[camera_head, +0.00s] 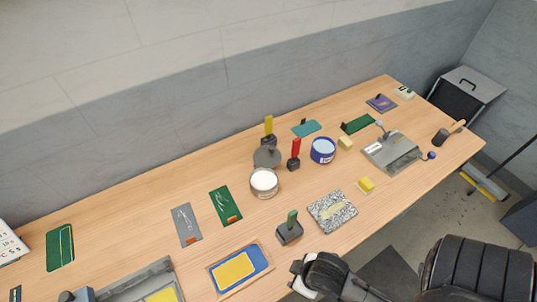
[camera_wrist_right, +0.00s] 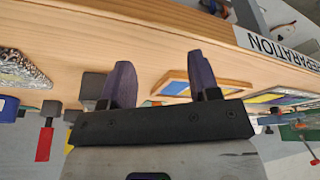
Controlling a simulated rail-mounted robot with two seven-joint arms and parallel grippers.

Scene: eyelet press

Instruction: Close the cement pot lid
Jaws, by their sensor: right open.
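Two round pots stand mid-table in the head view. One is a grey-white pot (camera_head: 264,184) with a pale top; the other is a blue pot (camera_head: 322,151) with a light blue top. I cannot tell for certain which is the cement pot. A dark round disc (camera_head: 266,158) lies just behind the white pot, with a yellow-handled tool (camera_head: 268,126) at it; whether the disc is a lid is unclear. My right gripper (camera_wrist_right: 162,82) is open and empty in the wrist view, its two purple fingers apart near the table edge. My left gripper is not in view.
A red-handled tool (camera_head: 295,151) stands between the pots. A green-handled block (camera_head: 290,229), a speckled slab (camera_head: 332,211) and a blue-yellow board (camera_head: 239,269) lie nearer the front. A grey press plate (camera_head: 393,152) is at right.

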